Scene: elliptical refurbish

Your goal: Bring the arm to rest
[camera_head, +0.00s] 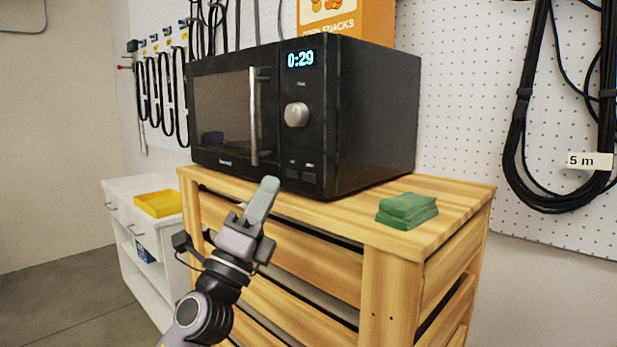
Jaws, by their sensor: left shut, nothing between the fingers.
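My left gripper (265,195) is shut and empty. It points up and away, in front of the wooden cabinet's top front edge, with its tips just below the microwave's lower front in the picture. My left arm comes in from the bottom left. A black microwave (365,120) stands on the wooden cabinet (455,205). Its door looks closed and its display reads 0:29. My right gripper is not in view.
A folded green cloth (407,211) lies on the cabinet top, right of the microwave. A yellow tray (158,204) sits on a low white cabinet (118,192) at left. Black cables (550,205) hang on the pegboard. An orange snack box (370,22) shows behind the microwave. Floor at left is clear.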

